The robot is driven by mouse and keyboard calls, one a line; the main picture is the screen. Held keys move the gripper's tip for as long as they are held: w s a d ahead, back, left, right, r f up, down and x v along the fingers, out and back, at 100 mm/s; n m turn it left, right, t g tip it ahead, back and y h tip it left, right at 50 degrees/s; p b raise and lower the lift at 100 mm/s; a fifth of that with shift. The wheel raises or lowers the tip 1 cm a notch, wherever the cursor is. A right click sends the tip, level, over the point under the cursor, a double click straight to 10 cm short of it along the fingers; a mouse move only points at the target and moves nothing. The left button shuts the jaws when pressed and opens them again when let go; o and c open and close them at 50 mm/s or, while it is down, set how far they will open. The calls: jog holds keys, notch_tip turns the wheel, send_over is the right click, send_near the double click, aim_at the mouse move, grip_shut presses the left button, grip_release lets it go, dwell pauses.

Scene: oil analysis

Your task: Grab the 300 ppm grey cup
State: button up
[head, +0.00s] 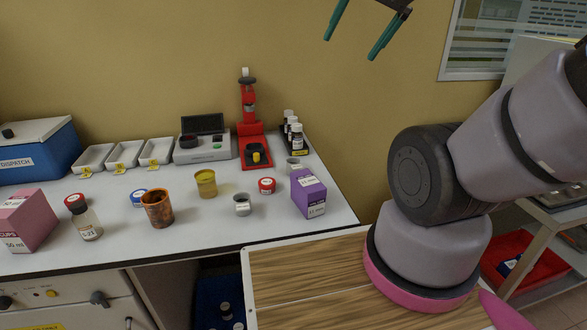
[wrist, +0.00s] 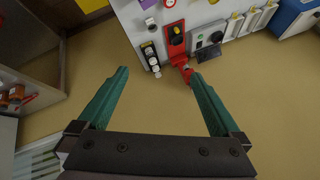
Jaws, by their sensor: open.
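Two small grey cups stand on the bench in the head view. One grey cup (head: 242,205) is near the front, left of the purple box; the other grey cup (head: 294,164) is behind the purple box, near the vial rack. Their labels are too small to read, so I cannot tell which is 300 ppm. A grey cup (wrist: 151,23) also shows in the wrist view beside the vials. My gripper (head: 350,48) is open and empty, high in front of the wall and far from both cups. Its two green fingers (wrist: 161,72) are spread in the wrist view.
The purple box (head: 308,193), red-lidded jar (head: 267,186), yellow cup (head: 206,183) and rusty orange cup (head: 157,208) stand near the cups. A red stand (head: 250,140) and vial rack (head: 293,135) are behind. Trays, a blue box (head: 40,150) and a pink box (head: 27,220) are left.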

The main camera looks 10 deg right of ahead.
jog(key=w+a+f+m+g+y, duration=0.1)
jog(key=w+f+m+g+y, duration=0.55)
jog(key=w+f, duration=0.95)
jog(key=w+d+f+m+t+y, duration=0.1)
jog(key=w+f+m+y, duration=0.35)
jog(key=f, duration=0.75)
jog(key=m+t, duration=0.2)
jog(key=m, duration=0.4)
send_near(288, 169)
jog(key=shift+s+d, duration=0.15)
jog(key=shift+d, duration=0.1)
jog(key=shift+a+f+t, duration=0.2)
jog(key=shift+a+t, duration=0.05)
jog(key=x, duration=1)
jog(key=shift+f, duration=0.1)
jog(key=shift+c, duration=0.3)
jog(key=c, duration=1.5)
